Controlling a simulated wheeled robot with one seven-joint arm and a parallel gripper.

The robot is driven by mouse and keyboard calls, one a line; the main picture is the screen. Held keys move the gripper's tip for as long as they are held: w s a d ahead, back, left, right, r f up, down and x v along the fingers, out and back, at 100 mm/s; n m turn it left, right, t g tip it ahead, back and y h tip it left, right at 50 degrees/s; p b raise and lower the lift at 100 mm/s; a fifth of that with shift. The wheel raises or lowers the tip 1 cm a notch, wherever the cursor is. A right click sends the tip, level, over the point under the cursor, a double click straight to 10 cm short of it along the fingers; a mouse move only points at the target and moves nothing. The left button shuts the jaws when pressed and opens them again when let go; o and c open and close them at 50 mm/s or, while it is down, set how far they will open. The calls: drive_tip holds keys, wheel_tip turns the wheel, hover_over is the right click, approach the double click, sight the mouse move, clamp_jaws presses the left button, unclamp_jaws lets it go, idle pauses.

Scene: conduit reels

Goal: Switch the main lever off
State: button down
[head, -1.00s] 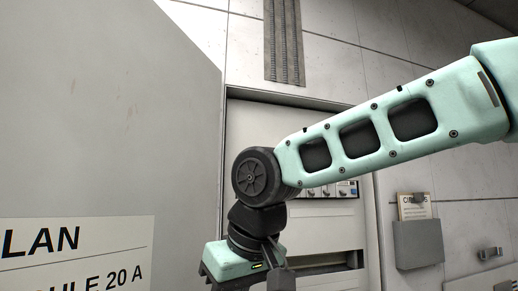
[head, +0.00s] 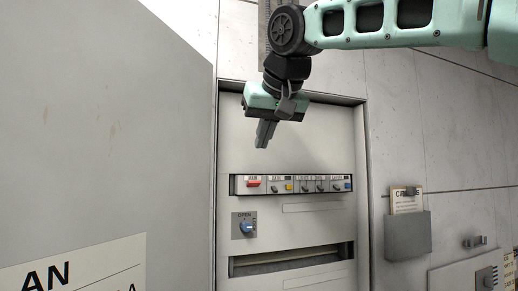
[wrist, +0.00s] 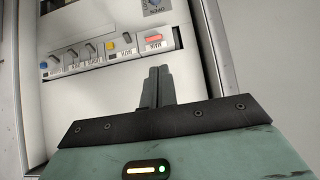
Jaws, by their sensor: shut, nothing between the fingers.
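The main lever (head: 253,184) is a red handle under a MAIN label, at the left end of the breaker row (head: 297,185) in the open cabinet. In the wrist view the red main lever (wrist: 153,39) shows upside down, just beyond my fingertips. My gripper (head: 262,146) is shut and empty, pointing down, above the main lever in the head view. In the wrist view my gripper's fingers (wrist: 159,72) are together and appear apart from the lever. Whether the lever is up or down is too small to tell.
A blue OPEN/LOCK knob (head: 246,227) sits below the row. The open cabinet door (head: 150,130) fills the left side. A grey document holder (head: 408,236) hangs on the right wall. The panel above the row is bare.

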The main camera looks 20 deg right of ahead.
sight(249, 178)
drive_tip(key=p+x, duration=0.2)
drive_tip(key=x, duration=0.6)
drive_tip(key=shift+w+f, duration=0.3)
drive_tip(key=shift+w, duration=0.05)
drive_tip(key=shift+f+b, duration=0.25)
drive_tip(key=shift+b, duration=0.2)
drive_tip(key=shift+s+r, duration=0.1)
drive_tip(key=shift+s, duration=0.05)
drive_tip(key=shift+t+b, duration=0.3)
